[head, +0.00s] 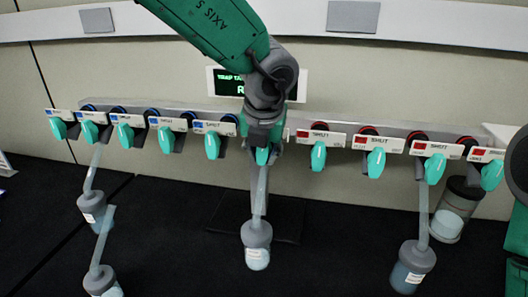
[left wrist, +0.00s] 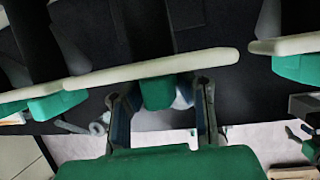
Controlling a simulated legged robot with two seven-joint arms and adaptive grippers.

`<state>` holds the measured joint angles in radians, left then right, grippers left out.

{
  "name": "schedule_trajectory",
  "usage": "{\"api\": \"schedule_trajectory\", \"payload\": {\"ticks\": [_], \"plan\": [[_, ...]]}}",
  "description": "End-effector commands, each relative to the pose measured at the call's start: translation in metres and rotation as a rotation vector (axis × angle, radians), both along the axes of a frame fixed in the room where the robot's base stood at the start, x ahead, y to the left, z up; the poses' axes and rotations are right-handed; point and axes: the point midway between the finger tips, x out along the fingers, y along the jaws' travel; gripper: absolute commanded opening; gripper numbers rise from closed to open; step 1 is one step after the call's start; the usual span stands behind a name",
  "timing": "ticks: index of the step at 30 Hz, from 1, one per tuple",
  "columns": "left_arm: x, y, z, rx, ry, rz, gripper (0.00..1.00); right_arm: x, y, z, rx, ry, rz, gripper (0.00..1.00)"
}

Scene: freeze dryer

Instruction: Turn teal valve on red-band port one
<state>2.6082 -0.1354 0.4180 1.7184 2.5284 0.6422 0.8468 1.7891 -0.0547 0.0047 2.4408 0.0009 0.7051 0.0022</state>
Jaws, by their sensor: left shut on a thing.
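A row of teal valves runs along the grey manifold, blue-banded on the left and red-banded on the right. My left gripper (head: 264,138) reaches down from above at the middle of the row. It is shut on a teal valve (head: 262,156), whose label is mostly hidden behind it. In the left wrist view this teal valve (left wrist: 157,93) sits between the two fingers of the gripper (left wrist: 163,100). The nearest uncovered red-band valve (head: 318,157) hangs to its right, with a "SHUT" label. The nearest blue-band valve (head: 212,146) hangs to its left. My right gripper is not in view.
A flask (head: 257,246) hangs on a tube below the held valve. More flasks hang at the left (head: 92,207) and right (head: 411,268). A display (head: 229,88) is partly behind my arm.

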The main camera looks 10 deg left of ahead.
Motion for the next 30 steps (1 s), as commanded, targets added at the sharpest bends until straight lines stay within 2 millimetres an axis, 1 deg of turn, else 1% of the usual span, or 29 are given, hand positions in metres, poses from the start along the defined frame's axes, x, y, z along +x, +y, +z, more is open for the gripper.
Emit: {"api": "schedule_trajectory", "payload": {"ticks": [1, 3, 7, 10, 17, 18, 19, 20, 30], "plan": [[-0.0004, -0.0016, 0.0012, 0.052, 0.003, -0.003, 0.0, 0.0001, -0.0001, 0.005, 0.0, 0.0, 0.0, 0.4], [-0.0005, -0.0017, 0.0013, 0.126, 0.002, -0.004, 0.0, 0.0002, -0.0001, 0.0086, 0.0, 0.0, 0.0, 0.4], [-0.0004, -0.0005, 0.0012, 0.231, 0.002, -0.003, 0.0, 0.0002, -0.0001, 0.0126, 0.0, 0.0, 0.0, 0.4], [-0.0004, -0.0001, 0.0011, 0.26, 0.0, -0.002, 0.0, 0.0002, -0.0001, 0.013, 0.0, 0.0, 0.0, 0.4], [-0.0004, -0.0001, 0.0006, 0.262, -0.001, -0.003, 0.0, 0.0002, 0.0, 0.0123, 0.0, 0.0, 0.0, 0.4], [-0.0004, -0.0001, 0.0006, 0.262, -0.001, -0.003, 0.22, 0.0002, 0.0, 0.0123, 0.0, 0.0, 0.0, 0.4], [-0.0003, -0.0001, 0.0005, 0.262, -0.001, -0.003, 0.32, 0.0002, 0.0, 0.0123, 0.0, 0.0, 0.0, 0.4], [-0.0003, -0.0001, 0.0005, 0.261, -0.001, -0.002, 0.38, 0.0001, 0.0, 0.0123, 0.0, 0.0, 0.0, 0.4], [-0.0001, -0.0001, 0.0019, 0.261, 0.0, -0.001, 0.38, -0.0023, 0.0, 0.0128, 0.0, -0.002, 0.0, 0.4]]}}
